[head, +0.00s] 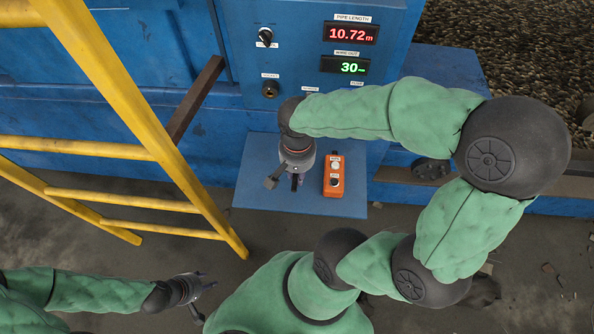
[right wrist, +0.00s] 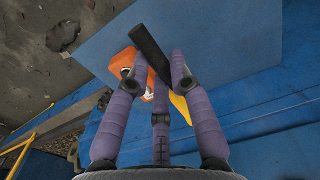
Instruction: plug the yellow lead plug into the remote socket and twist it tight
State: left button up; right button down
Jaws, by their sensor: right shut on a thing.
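My right gripper (head: 286,182) hangs over the blue shelf, left of the orange button box. In the right wrist view its fingers (right wrist: 162,72) are closed around a dark bar-shaped piece (right wrist: 148,48). A yellow part (right wrist: 182,107) shows in line with it behind the right finger; together they look like the yellow lead plug. In the head view a dark end (head: 271,183) sticks out left of the fingers. A round dark socket (head: 270,89) is on the blue panel; a small label right of it is partly covered by my right arm, and anything below it is hidden. My left gripper (head: 199,294) is open and empty at lower left.
The orange button box (head: 334,176) lies on the blue shelf (head: 260,150), close to my right gripper. A yellow ladder (head: 130,105) stands at left, between my left arm and the panel. Above the socket are a knob (head: 265,38) and displays reading 10.72 m (head: 350,34) and 30.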

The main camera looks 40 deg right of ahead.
jog(key=w+a+r+p, duration=0.2)
jog(key=w+r+p, duration=0.1)
jog(key=r+p, duration=0.2)
jog(key=w+a+r+p, duration=0.3)
jog(key=r+p, duration=0.2)
jog(key=p, duration=0.5)
jog(key=shift+w+a+r+y, duration=0.3)
jog(key=shift+w, duration=0.05)
jog(key=shift+w+d+b, duration=0.25)
jog(key=shift+w+d, duration=0.7)
jog(key=shift+d, duration=0.2)
jog(key=shift+w+d+b, duration=0.25)
jog(key=shift+w+d, duration=0.65)
jog(key=shift+d, duration=0.2)
jog(key=shift+w+d, duration=1.15)
jog(key=shift+d, duration=0.15)
jog(key=shift+f+b, duration=0.1)
jog(key=shift+b, duration=0.25)
